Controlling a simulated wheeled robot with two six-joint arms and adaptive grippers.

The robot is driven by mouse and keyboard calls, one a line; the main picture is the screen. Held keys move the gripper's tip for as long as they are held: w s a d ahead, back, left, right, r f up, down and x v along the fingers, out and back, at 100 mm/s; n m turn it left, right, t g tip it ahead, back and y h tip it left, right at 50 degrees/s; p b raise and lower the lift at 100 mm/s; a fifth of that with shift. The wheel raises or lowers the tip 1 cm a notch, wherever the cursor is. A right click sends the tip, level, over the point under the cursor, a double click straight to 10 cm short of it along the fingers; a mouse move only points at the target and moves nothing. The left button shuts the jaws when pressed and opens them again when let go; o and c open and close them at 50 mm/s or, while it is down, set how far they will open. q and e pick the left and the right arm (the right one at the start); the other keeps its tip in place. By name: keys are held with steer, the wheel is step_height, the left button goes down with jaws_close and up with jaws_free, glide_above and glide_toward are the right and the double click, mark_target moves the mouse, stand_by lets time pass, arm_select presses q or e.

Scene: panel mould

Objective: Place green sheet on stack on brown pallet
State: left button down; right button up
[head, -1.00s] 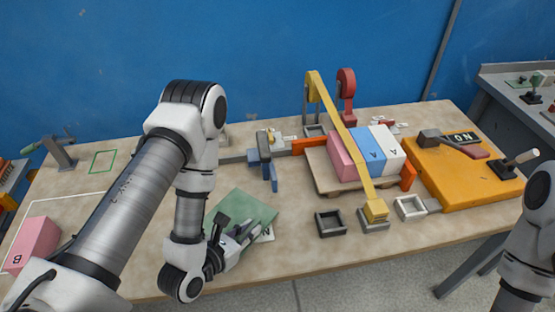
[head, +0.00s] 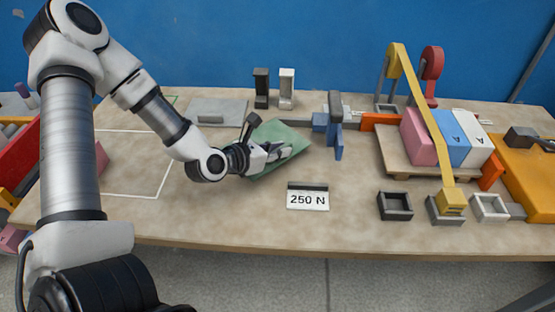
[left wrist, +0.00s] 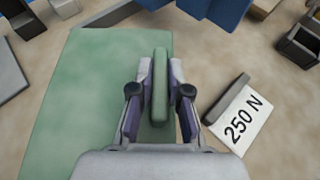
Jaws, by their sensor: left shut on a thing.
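The green sheet (head: 278,131) is at the middle of the table, left of the blue clamp. My left gripper (head: 283,153) is at its front right part. In the left wrist view my left gripper (left wrist: 160,88) is shut on an upright green bar on the sheet, with the flat green sheet (left wrist: 85,100) spreading to the left. I cannot tell whether the sheet touches the table. The brown pallet (head: 390,162) stands at the right, bearing a stack of pink (head: 417,137), blue (head: 449,137) and white (head: 474,151) blocks. My right gripper is not in view.
A yellow arm (head: 428,115) slants across the stack. Orange stops (head: 381,121) flank the pallet. The blue clamp (head: 336,135) stands between sheet and pallet. A 250 N card (head: 308,197) and a dark open box (head: 395,206) lie in front. Bare table lies around the card.

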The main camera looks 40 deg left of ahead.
arm_select(q)
steer(key=shift+w+a, duration=0.3)
steer(key=shift+a, duration=0.15)
step_height(320, 180, down, 4)
steer(key=shift+r, duration=0.25)
steer(key=shift+w+f, duration=0.1)
steer(key=shift+f+b, duration=0.1)
steer(key=shift+b, duration=0.3)
steer(key=c, duration=1.1)
jaws_free()
steer(key=shift+c, duration=0.2)
